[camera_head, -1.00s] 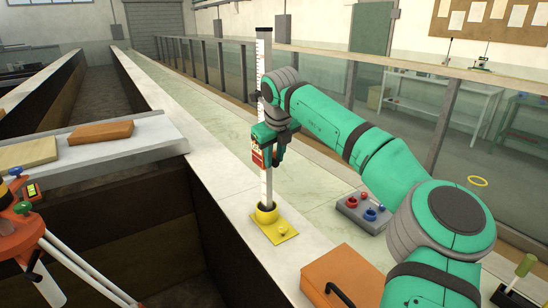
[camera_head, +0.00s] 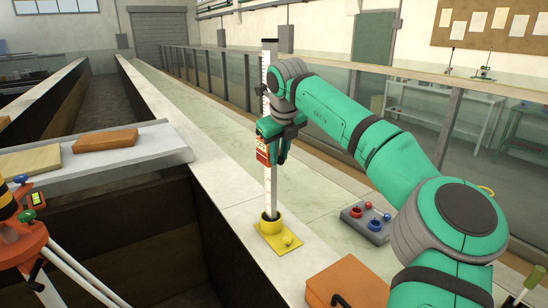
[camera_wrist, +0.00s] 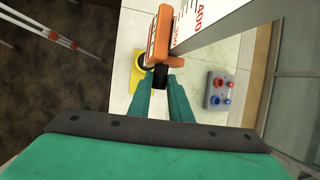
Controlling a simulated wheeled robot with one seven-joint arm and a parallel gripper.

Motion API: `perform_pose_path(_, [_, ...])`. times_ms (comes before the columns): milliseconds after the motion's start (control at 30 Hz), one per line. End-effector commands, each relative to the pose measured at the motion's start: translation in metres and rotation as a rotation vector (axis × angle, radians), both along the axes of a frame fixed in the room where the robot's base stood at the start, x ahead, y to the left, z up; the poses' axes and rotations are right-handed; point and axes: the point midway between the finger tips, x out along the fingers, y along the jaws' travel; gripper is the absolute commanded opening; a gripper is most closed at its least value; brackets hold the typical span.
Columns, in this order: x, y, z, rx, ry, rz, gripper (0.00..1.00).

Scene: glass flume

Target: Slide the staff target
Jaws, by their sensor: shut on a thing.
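A white graduated staff (camera_head: 271,190) stands upright in a yellow socket and base plate (camera_head: 281,241) on the pale ledge. The red-orange target (camera_head: 262,150) sits around or against the staff, partway up it. My gripper (camera_head: 281,153) is beside the target, on its right. In the wrist view the target's orange frame (camera_wrist: 161,36) is next to the staff (camera_wrist: 222,22). There my gripper's green fingers (camera_wrist: 163,79) are shut on a black block at the target's near side. The fingertips' exact contact is partly hidden.
A grey box with red and blue knobs (camera_head: 366,221) lies right of the base plate. An orange case (camera_head: 347,283) lies in front. A shelf (camera_head: 95,165) with a brown block (camera_head: 105,140) crosses the channel at left, near an orange tripod (camera_head: 22,240). A glass wall runs along the right.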

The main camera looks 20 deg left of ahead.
Motion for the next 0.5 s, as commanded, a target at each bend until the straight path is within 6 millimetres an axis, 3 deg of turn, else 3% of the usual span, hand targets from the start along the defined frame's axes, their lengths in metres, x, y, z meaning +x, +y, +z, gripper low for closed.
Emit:
perform_pose_path(33, [-0.0003,0.0003,-0.0001,0.001,0.001,0.000,0.00])
perform_pose_path(67, [-0.0003,0.0003,-0.0002,0.001,0.001,0.000,0.23])
perform_pose_path(133, [-0.0004,0.0004,-0.0003,0.001,0.001,0.000,0.37])
perform_pose_path(500, [-0.0019,-0.0002,0.0035,0.001,0.001,0.000,0.37])
